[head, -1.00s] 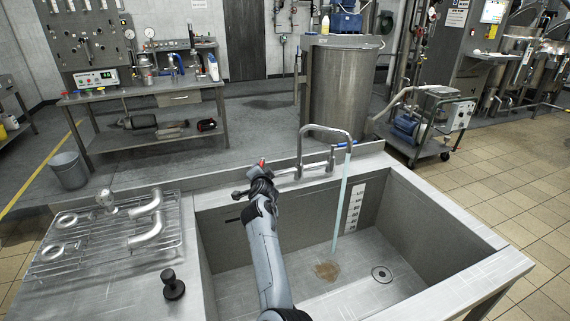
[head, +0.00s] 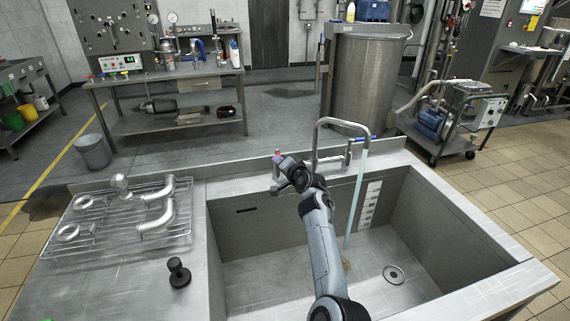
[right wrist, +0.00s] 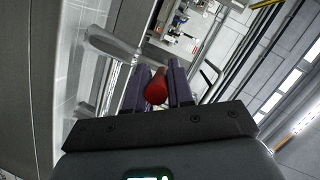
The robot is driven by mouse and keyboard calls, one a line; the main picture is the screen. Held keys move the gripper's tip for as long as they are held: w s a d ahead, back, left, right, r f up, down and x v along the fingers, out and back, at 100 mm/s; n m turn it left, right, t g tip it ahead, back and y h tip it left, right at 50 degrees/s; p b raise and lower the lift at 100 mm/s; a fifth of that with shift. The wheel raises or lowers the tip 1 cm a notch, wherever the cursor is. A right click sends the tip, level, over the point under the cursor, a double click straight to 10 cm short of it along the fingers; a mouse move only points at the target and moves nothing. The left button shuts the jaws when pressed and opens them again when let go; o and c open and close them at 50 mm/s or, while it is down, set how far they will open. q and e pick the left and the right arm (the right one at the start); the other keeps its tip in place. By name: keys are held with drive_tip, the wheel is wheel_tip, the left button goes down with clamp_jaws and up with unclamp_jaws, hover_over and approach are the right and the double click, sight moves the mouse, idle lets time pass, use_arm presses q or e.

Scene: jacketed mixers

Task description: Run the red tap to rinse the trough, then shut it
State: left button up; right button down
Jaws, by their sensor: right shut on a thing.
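The faucet (head: 318,140) stands at the trough's back edge, its spout arched over the basin. A pale blue stream of water (head: 356,200) runs from the spout to the floor of the steel trough (head: 270,285). My right gripper (head: 281,164) is at the red tap handle (head: 276,153), left of the spout. In the right wrist view the red handle (right wrist: 157,88) sits between the dark purple fingers, which are shut on it. My left gripper is not in view.
A wire rack (head: 95,250) with steel pipe fittings lies on the counter left of the trough. A black knobbed stopper (head: 179,272) stands near it. The round drain (head: 394,274) is uncovered. A wheeled pump cart (head: 455,120) stands behind to the right.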

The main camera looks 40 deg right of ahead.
drive_tip(key=shift+f, duration=0.25)
drive_tip(key=c, duration=1.3)
unclamp_jaws()
drive_tip(key=shift+o, duration=1.1)
drive_tip(key=shift+w+r, duration=0.15)
drive_tip(key=shift+s+r, duration=0.1)
drive_tip(key=shift+s, duration=0.15)
drive_tip(key=shift+s+a+r+p, duration=0.2)
drive_tip(key=shift+s+p, duration=0.15)
drive_tip(key=shift+s, duration=0.25)
drive_tip(key=p+v, duration=0.2)
drive_tip(key=v, duration=0.7)
